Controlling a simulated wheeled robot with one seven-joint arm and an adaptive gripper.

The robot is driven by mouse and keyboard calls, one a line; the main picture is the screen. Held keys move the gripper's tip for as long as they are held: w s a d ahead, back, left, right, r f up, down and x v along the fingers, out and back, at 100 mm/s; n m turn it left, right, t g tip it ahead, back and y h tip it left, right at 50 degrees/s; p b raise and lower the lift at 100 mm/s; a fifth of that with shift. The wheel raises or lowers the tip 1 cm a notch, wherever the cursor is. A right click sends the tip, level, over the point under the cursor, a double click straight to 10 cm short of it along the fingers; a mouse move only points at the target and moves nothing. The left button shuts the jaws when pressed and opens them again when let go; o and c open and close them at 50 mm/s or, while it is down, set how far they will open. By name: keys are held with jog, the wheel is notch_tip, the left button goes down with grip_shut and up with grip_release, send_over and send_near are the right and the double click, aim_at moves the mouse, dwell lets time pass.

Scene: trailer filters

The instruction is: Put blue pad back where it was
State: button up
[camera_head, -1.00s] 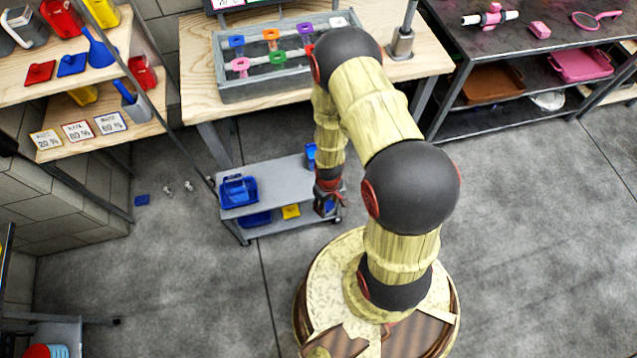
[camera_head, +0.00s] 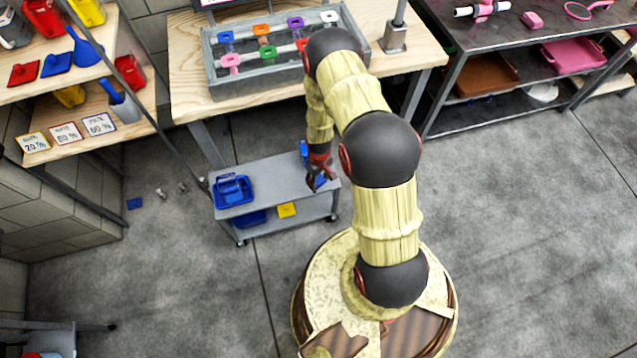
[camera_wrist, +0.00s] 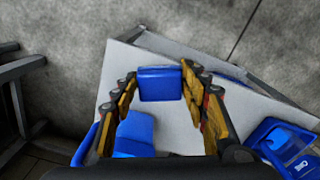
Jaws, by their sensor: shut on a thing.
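My gripper (camera_head: 319,184) is shut on a blue pad (camera_wrist: 160,84), which sits between the fingertips in the wrist view. In the head view the gripper and the held pad (camera_head: 320,181) are at the right end of the grey cart (camera_head: 270,178). The wrist view shows the pad over the cart's pale top (camera_wrist: 178,125); I cannot tell whether it touches. Another blue pad (camera_head: 57,64) lies on the upper wooden shelf beside a red one.
A blue caddy (camera_head: 233,190) stands on the cart's left top; an upright blue item (camera_head: 304,149) stands near the gripper. A yellow piece (camera_head: 287,210) is on the lower shelf. A wooden workbench (camera_head: 190,75) is behind. Floor (camera_head: 530,220) at right is clear.

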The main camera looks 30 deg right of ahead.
aim_at(319, 176)
jog(key=shift+w+d+f+b, duration=0.2)
jog(key=shift+w+d+f, duration=0.05)
jog(key=shift+w+f, duration=0.3)
jog(key=shift+w+d+f+b, duration=0.15)
jog(key=shift+w+d+f, duration=0.2)
jog(key=shift+f, duration=0.3)
jog(key=f, duration=0.1)
jog(key=f+b, duration=0.1)
jog(key=f, duration=0.1)
jog(key=shift+w+f, duration=0.2)
jog(key=shift+w, duration=0.05)
jog(key=o, duration=1.1)
jog(key=shift+b, duration=0.3)
jog(key=shift+r, duration=0.1)
